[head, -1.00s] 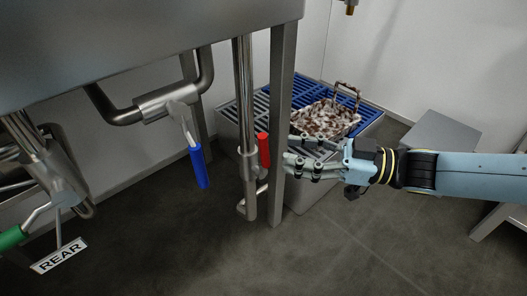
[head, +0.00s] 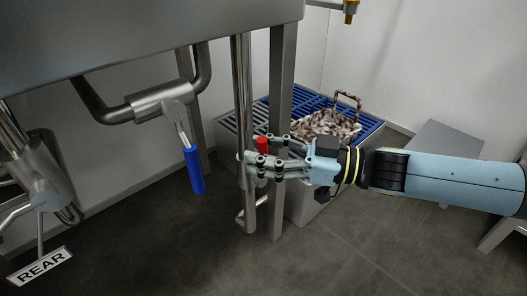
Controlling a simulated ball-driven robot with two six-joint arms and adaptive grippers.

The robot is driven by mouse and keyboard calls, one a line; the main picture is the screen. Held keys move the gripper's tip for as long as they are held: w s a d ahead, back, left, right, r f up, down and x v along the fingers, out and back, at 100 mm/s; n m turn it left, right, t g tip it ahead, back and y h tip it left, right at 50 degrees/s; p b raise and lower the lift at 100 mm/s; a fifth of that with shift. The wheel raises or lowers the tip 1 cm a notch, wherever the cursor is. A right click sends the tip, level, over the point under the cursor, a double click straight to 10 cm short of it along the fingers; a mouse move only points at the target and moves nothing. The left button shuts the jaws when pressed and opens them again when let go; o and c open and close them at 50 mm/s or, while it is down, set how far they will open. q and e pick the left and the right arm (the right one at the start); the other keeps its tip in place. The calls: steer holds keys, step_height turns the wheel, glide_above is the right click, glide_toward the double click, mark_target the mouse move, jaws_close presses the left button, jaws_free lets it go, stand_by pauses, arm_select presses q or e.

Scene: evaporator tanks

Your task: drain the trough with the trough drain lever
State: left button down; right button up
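The metal trough (head: 140,40) fills the upper left, with drain pipes below it. A lever with a red handle (head: 262,143) is on the vertical pipe (head: 243,100). A lever with a blue handle (head: 194,171) hangs from the bent pipe to the left. Which one is the trough drain lever is not marked. My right gripper (head: 264,158) is at the red handle, its fingers spread and overlapping the handle's lower part. I cannot tell whether they touch it. My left gripper is not in view.
A steel leg (head: 278,200) stands close beside the red lever, behind my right gripper's fingers. A floor bin with a blue grate (head: 370,108) holds a basket of brown-white lumps (head: 318,124). A "REAR" sign (head: 42,267) is at lower left. The front floor is clear.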

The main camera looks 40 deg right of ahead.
jaws_close()
steer(key=shift+f, duration=0.15)
stand_by(0.5)
stand_by(0.4)
